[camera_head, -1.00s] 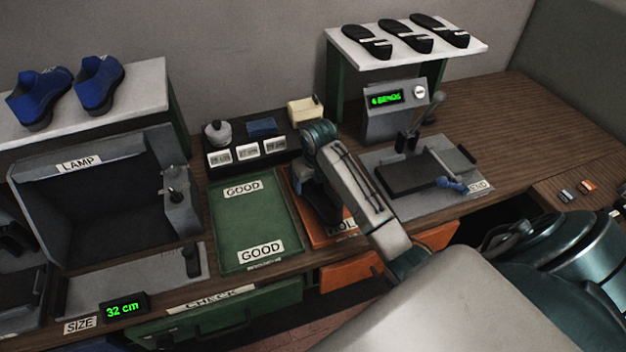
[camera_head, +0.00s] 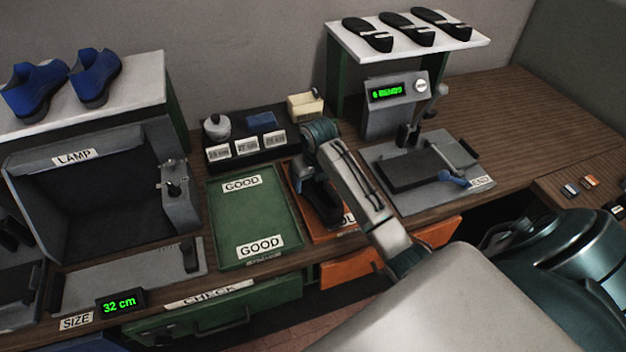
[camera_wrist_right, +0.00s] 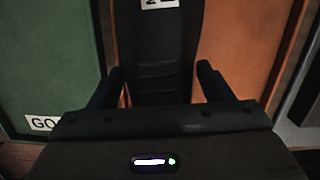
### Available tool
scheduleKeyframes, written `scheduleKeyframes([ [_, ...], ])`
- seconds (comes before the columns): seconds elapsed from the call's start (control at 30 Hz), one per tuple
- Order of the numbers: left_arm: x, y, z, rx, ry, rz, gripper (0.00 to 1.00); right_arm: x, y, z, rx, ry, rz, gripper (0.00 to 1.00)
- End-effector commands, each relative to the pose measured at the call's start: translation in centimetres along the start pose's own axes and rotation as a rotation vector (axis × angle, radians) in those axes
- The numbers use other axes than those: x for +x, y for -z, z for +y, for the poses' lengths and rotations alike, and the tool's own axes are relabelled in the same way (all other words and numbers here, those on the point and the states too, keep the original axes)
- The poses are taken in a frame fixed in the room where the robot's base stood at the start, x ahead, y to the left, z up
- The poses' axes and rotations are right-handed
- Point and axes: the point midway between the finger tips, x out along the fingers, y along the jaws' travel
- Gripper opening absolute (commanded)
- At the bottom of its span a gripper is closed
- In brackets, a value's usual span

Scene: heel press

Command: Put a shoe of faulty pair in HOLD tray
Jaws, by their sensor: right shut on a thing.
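My right gripper (camera_head: 318,192) is shut on a dark shoe (camera_wrist_right: 157,60) with a white label, its fingers at the shoe's two sides in the right wrist view. The shoe is over the orange HOLD tray (camera_wrist_right: 240,50); I cannot tell whether it touches the tray floor. In the head view my gripper and wrist hide much of the shoe (camera_head: 322,212) and of the tray (camera_head: 296,178), and part of its label. My left gripper is not in view.
The empty green GOOD tray (camera_head: 250,215) lies directly left of the HOLD tray. A press (camera_head: 395,105) stands to the right. Several dark shoes (camera_head: 408,30) are on the right shelf, blue shoes (camera_head: 35,88) on the left one. A lamp box (camera_head: 85,205) stands at left.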

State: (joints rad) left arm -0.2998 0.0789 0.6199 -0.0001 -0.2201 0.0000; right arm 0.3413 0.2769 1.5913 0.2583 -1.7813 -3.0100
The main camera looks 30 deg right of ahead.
Motion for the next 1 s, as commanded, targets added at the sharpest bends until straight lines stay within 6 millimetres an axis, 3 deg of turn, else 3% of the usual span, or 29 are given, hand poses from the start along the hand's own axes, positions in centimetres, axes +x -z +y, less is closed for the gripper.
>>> scheduleKeyframes([
  [0.47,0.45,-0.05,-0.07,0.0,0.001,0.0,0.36,0.4,0.03,0.0,0.0,0.0,-0.001,0.38],
  [0.5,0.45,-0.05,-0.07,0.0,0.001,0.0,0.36,0.4,0.03,0.01,0.0,0.0,-0.001,0.81],
  [0.6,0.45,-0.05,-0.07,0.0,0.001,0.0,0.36,0.41,0.04,0.0,0.0,0.0,-0.001,0.99],
  [1.0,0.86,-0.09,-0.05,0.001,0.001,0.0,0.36,-0.28,0.02,-0.02,0.0,0.0,-0.001,0.99],
])
